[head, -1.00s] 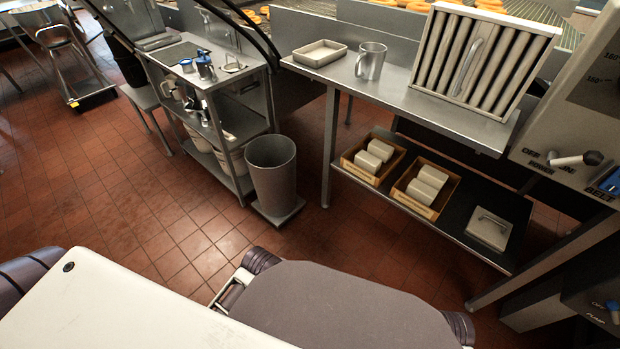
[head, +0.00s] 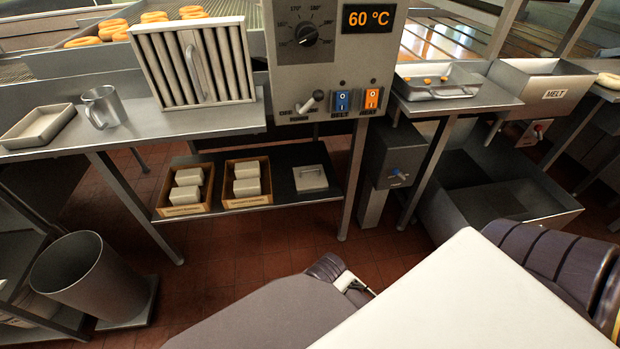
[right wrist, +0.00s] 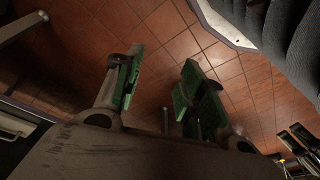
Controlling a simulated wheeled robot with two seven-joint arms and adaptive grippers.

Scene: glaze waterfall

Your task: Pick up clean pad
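Off-white block-like pads sit in two open wooden boxes on the lower shelf in the head view. Two pads (head: 187,186) show in the left box (head: 184,211), and two pads (head: 247,179) in the right box (head: 246,202). The labels on the box fronts are too small to read, so I cannot tell which box holds clean pads. My right gripper (right wrist: 160,88) is open and empty above the tiled floor in the right wrist view, with green inner finger faces. No pad shows in that view. My left gripper is not in view.
A flat metal lid (head: 310,179) lies on the dark lower shelf (head: 285,158), right of the boxes. Above are a tray (head: 38,127), a mug (head: 103,106) and a slatted panel (head: 195,62). A grey bin (head: 78,275) stands at left. A control box (head: 335,50) hangs at centre.

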